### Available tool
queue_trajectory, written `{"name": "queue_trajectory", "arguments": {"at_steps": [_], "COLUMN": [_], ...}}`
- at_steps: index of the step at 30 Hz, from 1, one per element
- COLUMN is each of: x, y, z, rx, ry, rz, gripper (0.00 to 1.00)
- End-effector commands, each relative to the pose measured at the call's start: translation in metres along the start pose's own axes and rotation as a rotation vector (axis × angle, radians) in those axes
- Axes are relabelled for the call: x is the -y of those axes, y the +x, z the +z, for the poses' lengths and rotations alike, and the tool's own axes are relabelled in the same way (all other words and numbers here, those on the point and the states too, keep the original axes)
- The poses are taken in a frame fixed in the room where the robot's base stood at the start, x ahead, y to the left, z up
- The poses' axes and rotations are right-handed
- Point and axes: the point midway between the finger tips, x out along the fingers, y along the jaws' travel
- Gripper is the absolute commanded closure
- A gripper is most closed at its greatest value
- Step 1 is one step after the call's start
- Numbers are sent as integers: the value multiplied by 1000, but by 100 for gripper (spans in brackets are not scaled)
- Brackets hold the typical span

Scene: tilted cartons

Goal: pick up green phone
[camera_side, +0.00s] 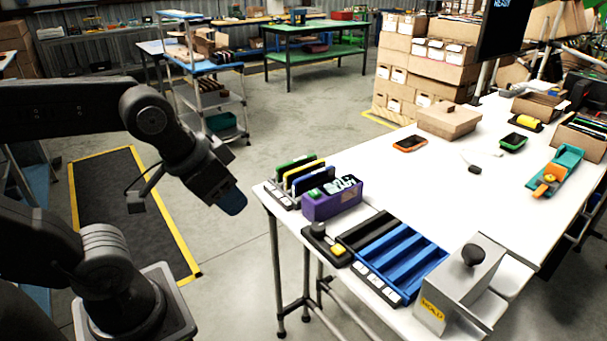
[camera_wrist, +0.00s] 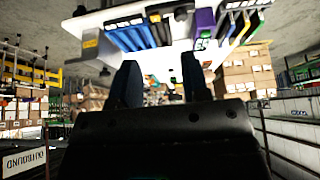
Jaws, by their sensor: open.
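A small dark device with a green rim (camera_side: 513,142), which looks like the green phone, lies flat on the far part of the white table. My gripper (camera_side: 232,203) is in the air off the table's left end, well apart from the phone. In the wrist view my gripper (camera_wrist: 160,82) shows two blue-black fingers spread apart with nothing between them. I cannot make out the green phone in that view, where the table appears upside down.
An orange-rimmed phone (camera_side: 410,144) lies near the back edge.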

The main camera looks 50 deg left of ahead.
Motion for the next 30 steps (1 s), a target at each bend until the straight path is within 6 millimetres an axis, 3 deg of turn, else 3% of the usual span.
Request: {"name": "queue_trajectory", "arguments": {"at_steps": [23,26,30], "x": [0,4,19], "y": [0,1,9], "z": [-1,-13,-55], "rx": [1,9,34], "ry": [0,-2,0], "rz": [0,-3,-8], "gripper": [54,54,54]}}
